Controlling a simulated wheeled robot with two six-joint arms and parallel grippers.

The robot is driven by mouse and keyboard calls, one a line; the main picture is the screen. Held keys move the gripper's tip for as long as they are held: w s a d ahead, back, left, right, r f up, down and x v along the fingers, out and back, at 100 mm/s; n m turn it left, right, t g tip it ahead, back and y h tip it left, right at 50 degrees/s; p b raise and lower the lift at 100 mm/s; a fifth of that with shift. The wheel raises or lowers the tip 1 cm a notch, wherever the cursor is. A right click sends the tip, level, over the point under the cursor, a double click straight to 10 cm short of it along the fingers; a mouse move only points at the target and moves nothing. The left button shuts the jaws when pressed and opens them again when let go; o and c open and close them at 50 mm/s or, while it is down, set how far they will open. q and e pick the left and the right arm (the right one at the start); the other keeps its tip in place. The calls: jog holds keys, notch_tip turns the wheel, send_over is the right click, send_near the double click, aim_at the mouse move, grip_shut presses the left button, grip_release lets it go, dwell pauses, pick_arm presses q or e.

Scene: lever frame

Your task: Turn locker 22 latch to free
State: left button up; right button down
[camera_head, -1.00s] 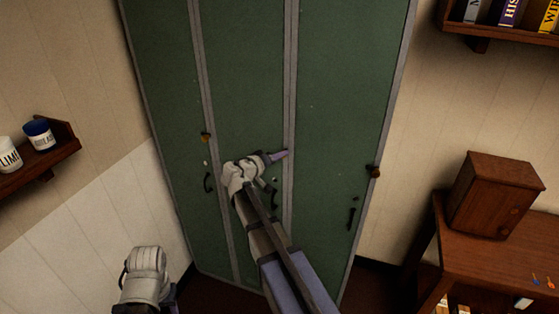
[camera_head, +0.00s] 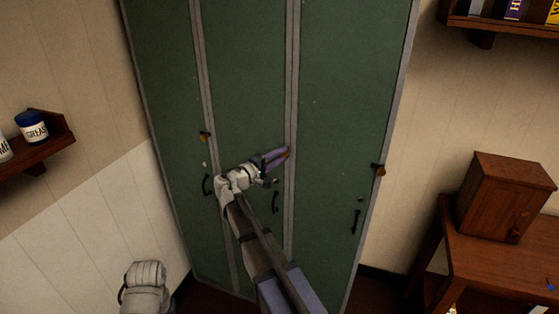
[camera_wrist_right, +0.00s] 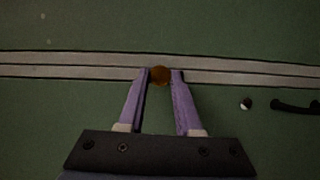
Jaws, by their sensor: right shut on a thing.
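A row of green locker doors stands ahead, and no locker numbers are readable. My right gripper (camera_head: 284,154) is at the seam on the right side of the middle door (camera_head: 247,80). In the right wrist view, my right gripper (camera_wrist_right: 162,76) has its two purple fingers on either side of an orange-brown latch knob (camera_wrist_right: 160,74), shut on it. In the head view the fingers mostly hide this knob. Similar latches show on the left seam (camera_head: 205,136) and on the right edge (camera_head: 379,170). My left arm (camera_head: 146,285) is at the lower left; its fingers are not visible.
Black handles sit low on the doors, including the middle handle (camera_head: 275,202). A wooden table (camera_head: 500,255) with a small cabinet (camera_head: 503,195) stands to the right. Shelves hang on both walls, the left shelf (camera_head: 50,148) holding jars.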

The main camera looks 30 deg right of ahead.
jog(key=shift+n, duration=0.3)
dwell(0.4)
jog(key=c, duration=0.6)
grip_release()
jog(key=v, duration=0.8)
jog(key=shift+f, duration=0.1)
jog(key=s+a+f+g+y, duration=0.3)
jog(key=s+a+f+y, duration=0.5)
jog(key=s+a+f, duration=0.3)
jog(key=s+a+f+g+y, duration=0.2)
jog(key=s+a+f+y, duration=0.5)
jog(key=s+a+f, duration=0.4)
jog(key=s+a, duration=0.2)
jog(key=a, duration=0.3)
jog(key=shift+s+a+g+y, duration=0.3)
jog(key=shift+a+g+y, duration=0.1)
